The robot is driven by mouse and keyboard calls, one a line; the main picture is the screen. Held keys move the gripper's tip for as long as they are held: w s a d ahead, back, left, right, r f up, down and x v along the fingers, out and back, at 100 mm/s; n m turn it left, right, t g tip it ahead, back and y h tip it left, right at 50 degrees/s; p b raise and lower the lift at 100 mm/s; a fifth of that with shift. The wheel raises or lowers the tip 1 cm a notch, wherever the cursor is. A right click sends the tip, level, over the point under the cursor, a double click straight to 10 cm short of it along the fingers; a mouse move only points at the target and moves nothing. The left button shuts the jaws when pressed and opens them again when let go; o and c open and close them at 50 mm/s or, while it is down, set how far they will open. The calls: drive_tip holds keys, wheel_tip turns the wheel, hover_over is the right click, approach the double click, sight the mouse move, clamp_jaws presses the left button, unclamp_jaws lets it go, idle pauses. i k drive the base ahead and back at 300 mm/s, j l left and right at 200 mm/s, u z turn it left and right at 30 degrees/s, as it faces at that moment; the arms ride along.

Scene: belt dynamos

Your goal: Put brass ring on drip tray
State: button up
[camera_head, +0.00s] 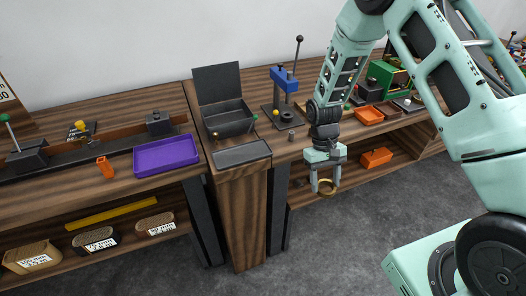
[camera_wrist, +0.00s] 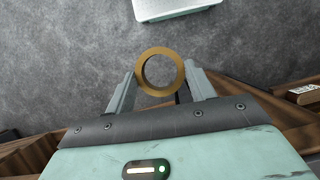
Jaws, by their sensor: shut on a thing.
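The brass ring (camera_head: 326,193) hangs between the fingertips of my gripper (camera_head: 325,182), in front of the bench edge and above the grey floor. In the wrist view the ring (camera_wrist: 141,73) is seen face on, with the two fingers on either side of it. My gripper is shut on it. Two shallow trays lie on the bench to the left of my gripper: a purple tray (camera_head: 166,165) and a flat dark grey tray (camera_head: 242,154). Both look empty. I cannot tell for certain which is the drip tray.
An open black box (camera_head: 228,123) stands behind the grey tray. A blue-headed press (camera_head: 285,80) with a tall lever is to its right. Orange trays (camera_head: 368,115) lie behind my arm. An orange bin (camera_head: 376,157) and labelled boxes (camera_head: 95,240) sit on lower shelves.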

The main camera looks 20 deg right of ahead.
sight(242, 153)
drive_tip(key=j+z, duration=1)
drive_tip(key=j, duration=1.4)
drive_tip(key=i, duration=0.15)
